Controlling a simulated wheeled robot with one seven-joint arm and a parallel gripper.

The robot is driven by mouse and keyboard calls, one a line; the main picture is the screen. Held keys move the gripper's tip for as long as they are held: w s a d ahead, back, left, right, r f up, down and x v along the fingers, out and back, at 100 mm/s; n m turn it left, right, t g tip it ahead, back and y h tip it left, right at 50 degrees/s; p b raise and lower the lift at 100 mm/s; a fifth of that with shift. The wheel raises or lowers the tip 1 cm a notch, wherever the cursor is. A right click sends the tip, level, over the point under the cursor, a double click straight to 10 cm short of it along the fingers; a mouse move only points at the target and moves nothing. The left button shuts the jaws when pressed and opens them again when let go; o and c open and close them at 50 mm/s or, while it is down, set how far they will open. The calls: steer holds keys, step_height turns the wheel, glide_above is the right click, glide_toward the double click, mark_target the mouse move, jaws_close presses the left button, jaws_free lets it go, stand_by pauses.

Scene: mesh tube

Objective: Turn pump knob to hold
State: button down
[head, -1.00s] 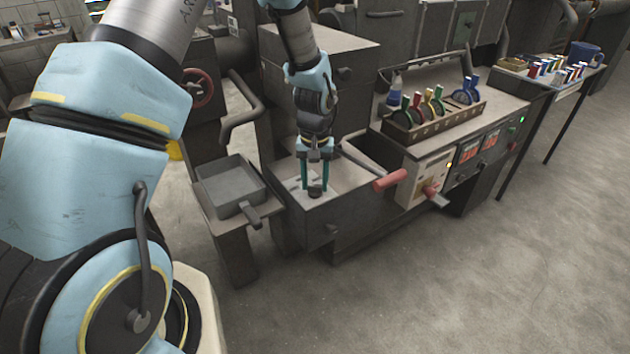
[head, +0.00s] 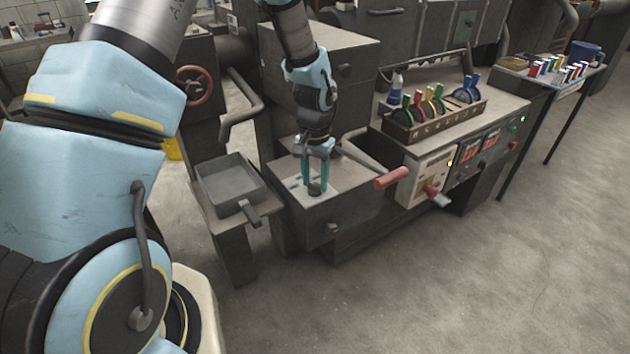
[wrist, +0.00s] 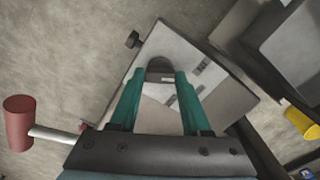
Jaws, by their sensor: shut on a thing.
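The pump knob (head: 315,189) is a small dark grey knob on the pale top plate of a low metal box (head: 350,208). My gripper (head: 315,182) points straight down over it, with its two teal fingers on either side of it. In the wrist view the knob (wrist: 160,66) sits between the fingertips, and my gripper (wrist: 160,82) is shut on it. Small pale labels with dark marks (wrist: 200,65) lie on the plate beside the knob; I cannot read them. The fingers partly hide the knob's pointer.
A red-handled lever (head: 391,178) sticks out to the right of the box. A second red handle (head: 431,190) is on the control panel. A grey tray (head: 231,180) stands to the left. A rack of coloured tools (head: 430,120) sits behind on the right. The front floor is clear.

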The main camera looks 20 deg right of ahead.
mark_target(315, 184)
steer(key=m, duration=0.5)
steer(key=shift+m, duration=0.3)
stand_by(0.4)
steer(key=shift+c, duration=1.8)
jaws_free()
steer(key=shift+r, duration=0.1)
step_height(315, 184, up, 11)
steer(key=b, duration=0.2)
steer(key=shift+b, duration=0.35)
